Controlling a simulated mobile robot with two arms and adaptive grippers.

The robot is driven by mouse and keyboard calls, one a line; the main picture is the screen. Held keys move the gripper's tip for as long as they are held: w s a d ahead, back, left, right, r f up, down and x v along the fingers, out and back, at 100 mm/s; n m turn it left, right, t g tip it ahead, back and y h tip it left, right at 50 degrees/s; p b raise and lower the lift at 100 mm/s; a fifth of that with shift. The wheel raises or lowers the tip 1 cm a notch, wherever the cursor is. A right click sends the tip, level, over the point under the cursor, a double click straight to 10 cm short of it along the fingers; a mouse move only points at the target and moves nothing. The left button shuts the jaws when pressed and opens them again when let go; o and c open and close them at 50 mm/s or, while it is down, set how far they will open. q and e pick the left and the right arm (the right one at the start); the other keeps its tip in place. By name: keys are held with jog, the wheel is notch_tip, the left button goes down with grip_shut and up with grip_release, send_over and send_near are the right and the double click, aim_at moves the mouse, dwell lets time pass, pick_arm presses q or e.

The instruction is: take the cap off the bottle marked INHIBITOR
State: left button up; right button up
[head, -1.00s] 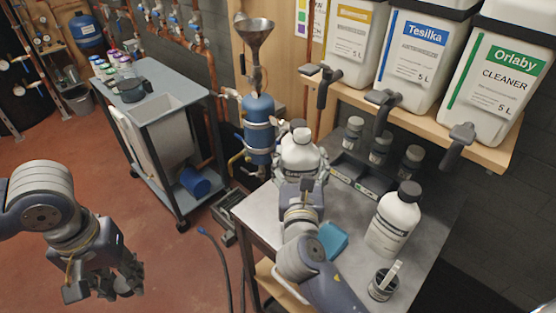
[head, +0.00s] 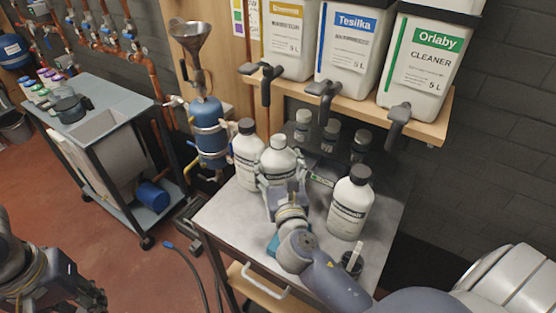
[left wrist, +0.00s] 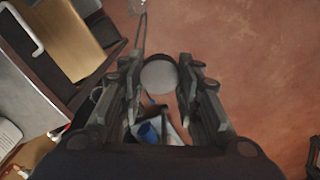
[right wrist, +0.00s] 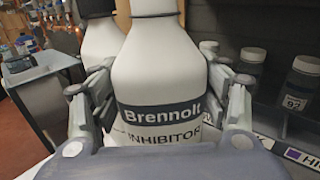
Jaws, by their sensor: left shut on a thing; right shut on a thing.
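The white bottle marked INHIBITOR (right wrist: 160,85), with a dark Brennolt band, stands upright between the fingers of my right gripper (right wrist: 158,78). In the head view this bottle (head: 280,156) is at the back of the metal bench, and its top shows pale, with no dark cap. My right gripper (head: 281,182) is shut on its body. My left gripper (head: 92,299) is at the lower left, away from the bench over the red floor. In the left wrist view it is shut on a round grey thing, which looks like the cap (left wrist: 160,74).
On the bench (head: 236,222), a capped white bottle (head: 248,158) stands left of the held one and another (head: 349,205) to the right. A dark cup (head: 352,263) is near the front. The shelf (head: 430,118) with canisters and taps overhangs the back. A grey cart (head: 130,105) stands left.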

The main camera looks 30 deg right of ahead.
jog(key=shift+r, duration=0.1)
jog(key=o, duration=1.7)
